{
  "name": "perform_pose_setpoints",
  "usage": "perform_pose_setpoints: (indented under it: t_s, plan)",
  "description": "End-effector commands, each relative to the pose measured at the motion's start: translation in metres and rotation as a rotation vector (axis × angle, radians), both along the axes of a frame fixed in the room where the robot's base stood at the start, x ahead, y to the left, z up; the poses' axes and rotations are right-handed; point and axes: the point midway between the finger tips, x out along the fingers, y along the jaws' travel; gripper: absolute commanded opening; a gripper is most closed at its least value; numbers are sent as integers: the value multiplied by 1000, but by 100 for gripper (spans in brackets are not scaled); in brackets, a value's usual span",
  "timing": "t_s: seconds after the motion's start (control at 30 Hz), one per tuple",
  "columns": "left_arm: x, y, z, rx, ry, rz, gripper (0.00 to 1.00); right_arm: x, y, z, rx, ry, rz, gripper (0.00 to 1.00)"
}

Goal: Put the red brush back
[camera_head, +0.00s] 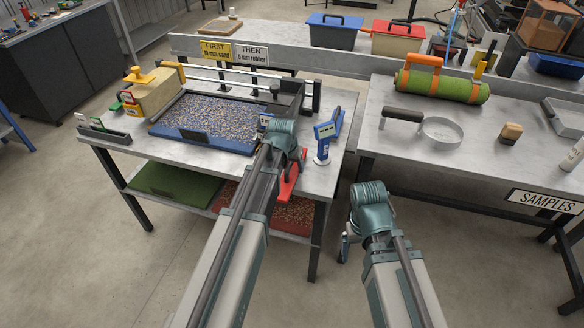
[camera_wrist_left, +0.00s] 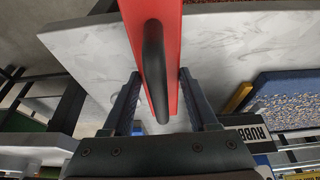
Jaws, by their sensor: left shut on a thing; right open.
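The red brush (camera_head: 291,176) is at the front right of the left table, close to the table edge. In the left wrist view the red brush (camera_wrist_left: 181,25) is a long red bar with a black handle (camera_wrist_left: 155,70) along it. My left gripper (camera_head: 297,155) is shut on the brush; in the wrist view its two dark fingers (camera_wrist_left: 158,100) stand either side of the handle. My own arm hides part of the brush in the head view. My right gripper (camera_head: 345,246) is open and empty, low in front of the gap between the tables.
A blue display stand (camera_head: 323,142) is just right of the brush. A narrow grey rack (camera_head: 103,133) stands at the table's front left. The samples table (camera_head: 448,165) holds a green roll (camera_head: 440,85).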

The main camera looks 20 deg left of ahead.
Motion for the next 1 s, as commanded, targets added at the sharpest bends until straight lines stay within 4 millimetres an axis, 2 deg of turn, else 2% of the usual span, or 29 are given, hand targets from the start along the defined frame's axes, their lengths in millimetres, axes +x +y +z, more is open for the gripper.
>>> perform_pose_setpoints:
  t_s: [0.07,0.1,0.27,0.67,0.87,1.0]
  plan:
    - [0,0,-3,0,0,0,0,0,0,-3,0,0,0,89]
    - [0,0,-4,0,0,0,61,0,0,-4,0,0,0,89]
    - [0,0,-2,0,0,0,89,0,0,-2,0,0,0,89]
    - [0,0,0,0,0,0,89,0,0,1,0,0,0,89]
    - [-5,0,15,0,0,0,89,0,0,15,0,0,0,89]
    - [-11,1,32,0,0,0,89,0,0,32,0,0,0,89]
